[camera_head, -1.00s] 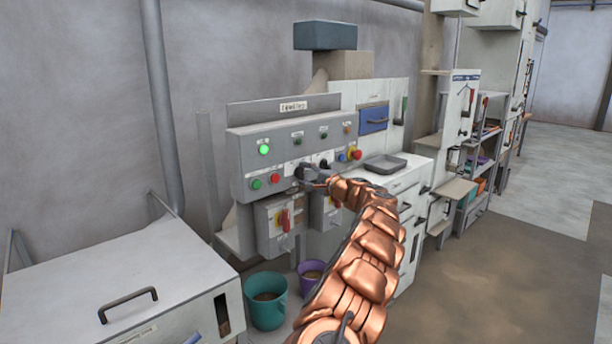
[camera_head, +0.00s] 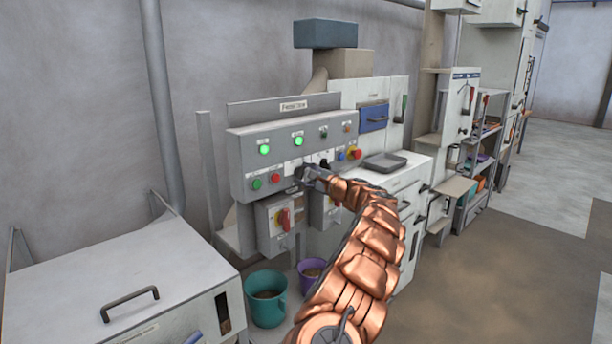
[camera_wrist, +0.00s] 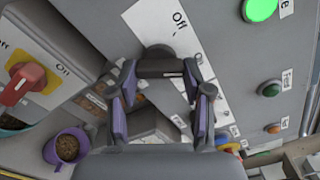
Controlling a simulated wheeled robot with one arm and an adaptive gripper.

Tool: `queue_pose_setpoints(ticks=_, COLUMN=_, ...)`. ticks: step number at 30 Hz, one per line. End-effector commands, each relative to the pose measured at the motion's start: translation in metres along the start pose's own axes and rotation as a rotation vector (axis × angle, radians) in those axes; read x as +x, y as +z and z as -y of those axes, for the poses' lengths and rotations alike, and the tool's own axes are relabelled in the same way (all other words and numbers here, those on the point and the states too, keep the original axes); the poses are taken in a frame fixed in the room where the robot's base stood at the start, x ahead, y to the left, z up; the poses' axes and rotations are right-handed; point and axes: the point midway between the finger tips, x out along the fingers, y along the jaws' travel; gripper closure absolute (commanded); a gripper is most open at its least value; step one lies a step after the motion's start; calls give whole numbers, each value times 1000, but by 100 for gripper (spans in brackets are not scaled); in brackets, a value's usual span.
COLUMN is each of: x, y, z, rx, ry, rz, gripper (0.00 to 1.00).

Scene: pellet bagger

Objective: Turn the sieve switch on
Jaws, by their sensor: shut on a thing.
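A grey control panel (camera_head: 240,160) with a row of lamps, buttons and dark switches stands against the wall. My gripper (camera_head: 306,175) is at the panel's lower row, to the right of the red button (camera_head: 275,178). In the wrist view my gripper (camera_wrist: 160,70) is shut on the dark bar of a rotary switch (camera_wrist: 158,50), one finger at each end. A white label (camera_wrist: 165,22) with "Off" and "On" lies beside the switch. In the head view the gripper partly hides this switch. Two green lamps glow, a left one (camera_head: 264,149) and a second one (camera_head: 299,141).
Another dark switch (camera_head: 324,163) and a red-yellow stop button (camera_head: 355,154) sit close to the right. Red-handled isolator boxes (camera_head: 270,234) hang below the panel. A teal bucket (camera_head: 265,312) and a purple bucket (camera_head: 303,285) stand underneath. A grey bin lid (camera_head: 80,285) fills the lower left.

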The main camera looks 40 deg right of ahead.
Motion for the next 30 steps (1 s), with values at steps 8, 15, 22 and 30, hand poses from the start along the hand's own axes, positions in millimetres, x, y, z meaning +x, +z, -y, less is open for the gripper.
queue_pose_setpoints(ticks=8, x=0, y=-1, z=-1, rx=2, ry=1, rz=-1, gripper=44)
queue_pose_setpoints(ticks=15, x=0, y=0, z=0, rx=0, ry=0, rz=0, gripper=25)
queue_pose_setpoints(ticks=22, x=0, y=0, z=0, rx=0, ry=0, rz=0, gripper=25)
queue_pose_setpoints(ticks=30, x=-13, y=1, z=1, rx=0, ry=-2, rz=1, gripper=25)
